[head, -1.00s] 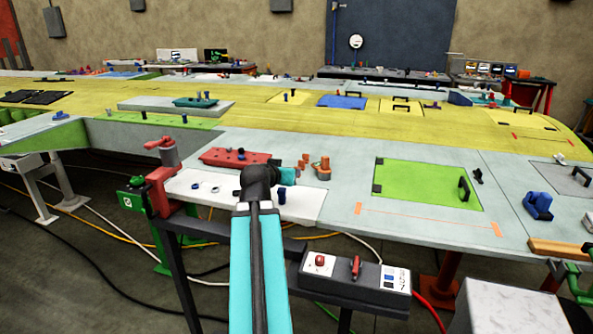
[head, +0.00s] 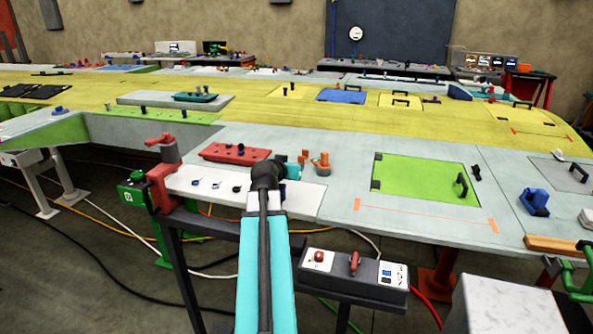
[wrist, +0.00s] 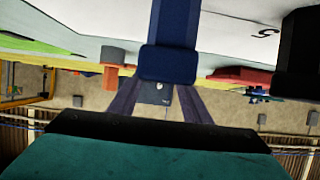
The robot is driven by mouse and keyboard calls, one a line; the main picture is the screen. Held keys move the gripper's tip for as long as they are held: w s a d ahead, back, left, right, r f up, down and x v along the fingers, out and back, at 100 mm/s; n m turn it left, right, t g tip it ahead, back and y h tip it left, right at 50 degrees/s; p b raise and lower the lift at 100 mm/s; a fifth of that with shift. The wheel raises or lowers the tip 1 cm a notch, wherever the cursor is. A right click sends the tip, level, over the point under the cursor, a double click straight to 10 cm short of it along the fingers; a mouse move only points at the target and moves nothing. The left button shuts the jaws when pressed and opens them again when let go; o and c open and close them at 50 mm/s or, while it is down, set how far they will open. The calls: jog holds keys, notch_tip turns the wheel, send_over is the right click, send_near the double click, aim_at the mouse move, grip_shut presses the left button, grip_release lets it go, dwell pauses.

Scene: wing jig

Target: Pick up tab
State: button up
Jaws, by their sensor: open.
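I cannot tell for sure which piece is the tab. Small dark pieces, one of them (head: 216,184), sit in a row on the white board (head: 305,204) in the head view. My gripper is over the right part of that board, mostly hidden behind my own arm in the head view. In the wrist view my gripper (wrist: 163,90) is open. A dark blue post with a wider block (wrist: 168,62) stands in front of its fingers; contact is unclear. A black post (wrist: 297,40) is to the right, and a small black curved shape (wrist: 265,32) lies on the white surface.
A red block (head: 234,152) with pegs lies behind the board, and orange pieces (head: 321,163) stand right of my arm. A red clamp (head: 163,185) is at the board's left end.

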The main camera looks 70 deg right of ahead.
jog(key=shift+d, duration=0.1)
jog(key=shift+d+p, duration=0.5)
jog(key=shift+d, duration=0.05)
jog(key=p+x, duration=0.1)
jog(key=x, duration=0.1)
jog(key=shift+w+d+f, duration=0.1)
jog(key=shift+d, duration=0.25)
jog(key=shift+d+f+p, duration=0.3)
jog(key=shift+d+f, duration=0.05)
jog(key=shift+d, duration=0.2)
grip_shut()
notch_tip(320, 180, up, 10)
jog(key=b, duration=0.2)
jog(key=shift+b, duration=0.3)
